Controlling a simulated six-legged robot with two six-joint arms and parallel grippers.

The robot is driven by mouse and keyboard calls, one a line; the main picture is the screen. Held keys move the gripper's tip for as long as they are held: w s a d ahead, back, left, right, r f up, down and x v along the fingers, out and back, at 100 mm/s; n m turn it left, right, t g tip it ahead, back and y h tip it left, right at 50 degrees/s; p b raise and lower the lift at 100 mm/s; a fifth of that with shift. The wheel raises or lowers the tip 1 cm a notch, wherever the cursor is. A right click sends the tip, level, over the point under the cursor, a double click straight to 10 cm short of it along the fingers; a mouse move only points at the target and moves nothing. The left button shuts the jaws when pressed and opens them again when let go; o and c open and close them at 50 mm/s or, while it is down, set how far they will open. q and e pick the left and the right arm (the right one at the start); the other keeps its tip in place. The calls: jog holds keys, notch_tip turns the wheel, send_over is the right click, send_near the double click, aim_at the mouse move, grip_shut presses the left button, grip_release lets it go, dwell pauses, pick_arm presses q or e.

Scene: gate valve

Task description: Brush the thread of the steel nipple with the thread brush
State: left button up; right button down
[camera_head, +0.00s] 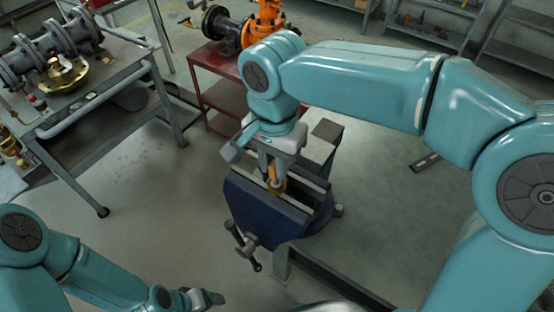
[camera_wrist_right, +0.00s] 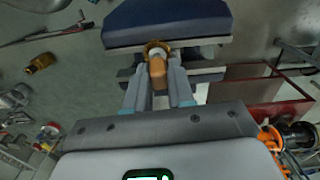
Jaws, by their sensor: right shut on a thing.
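My right gripper (camera_head: 274,172) is over the jaws of the blue bench vise (camera_head: 262,212). It is shut on the thread brush (camera_wrist_right: 158,74), whose orange-brown handle lies between the two fingers in the right wrist view. A brass-coloured ring (camera_wrist_right: 155,46) shows at the brush's far end, close to the vise jaws. Whether the brush touches a thread cannot be told. My left gripper (camera_head: 204,298) is low at the bottom edge, away from the vise, its fingers unclear.
A grey workbench (camera_head: 100,95) with a flanged pipe assembly (camera_head: 45,50) stands at the left. Shelves (camera_head: 440,35) line the back right. The floor between bench and vise is clear.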

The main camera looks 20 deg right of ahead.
jog(key=shift+s, duration=0.15)
jog(key=shift+s+a+f, duration=0.1)
jog(key=shift+s+a, duration=0.05)
jog(key=shift+s+a+b, duration=0.3)
jog(key=shift+s, duration=0.3)
notch_tip(320, 180, up, 6)
jog(key=p, duration=0.5)
